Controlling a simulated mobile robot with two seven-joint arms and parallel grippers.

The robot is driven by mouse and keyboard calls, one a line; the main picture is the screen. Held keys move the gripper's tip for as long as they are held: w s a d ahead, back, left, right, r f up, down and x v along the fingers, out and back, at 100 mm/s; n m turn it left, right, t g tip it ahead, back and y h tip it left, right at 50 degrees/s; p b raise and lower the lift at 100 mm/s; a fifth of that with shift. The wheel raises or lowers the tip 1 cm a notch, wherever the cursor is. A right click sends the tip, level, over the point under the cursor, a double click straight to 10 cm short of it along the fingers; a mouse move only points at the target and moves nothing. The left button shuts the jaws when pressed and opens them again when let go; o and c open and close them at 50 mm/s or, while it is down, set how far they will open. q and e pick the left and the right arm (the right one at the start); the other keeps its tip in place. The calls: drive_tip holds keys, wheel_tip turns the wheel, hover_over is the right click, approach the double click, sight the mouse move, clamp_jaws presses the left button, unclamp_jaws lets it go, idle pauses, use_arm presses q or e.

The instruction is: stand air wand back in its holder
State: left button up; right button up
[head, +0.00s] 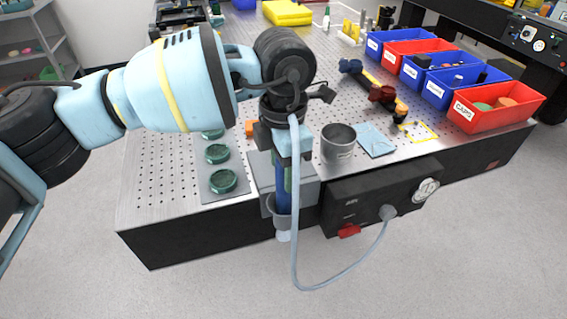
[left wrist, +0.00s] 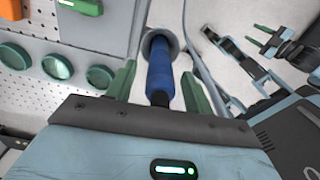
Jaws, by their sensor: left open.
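The air wand, with a blue grip (head: 283,196), stands upright in its holder, a grey cup (head: 272,206) on the bench front. A pale tip shows below the cup. In the left wrist view the blue wand (left wrist: 160,76) points into the round grey holder rim (left wrist: 174,42). My left gripper (head: 287,180) points down over the wand. Its green fingers (left wrist: 158,88) are open, one on each side of the grip, with gaps visible. The wand's top is hidden by my gripper. My right gripper seems to show at the right of the left wrist view (left wrist: 255,60), its opening unclear.
A pale hose (head: 295,230) hangs in a loop to a black control box (head: 360,195). A metal cup (head: 338,146) and blue cloth (head: 375,140) lie right of my gripper. Green round optics (head: 222,181) sit at left. Red and blue bins (head: 490,118) stand at right.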

use_arm(q)
wheel_tip(320, 180, up, 7)
drive_tip(key=shift+f, duration=0.1)
drive_tip(key=shift+r, duration=0.55)
drive_tip(key=shift+f, duration=0.1)
idle(0.6)
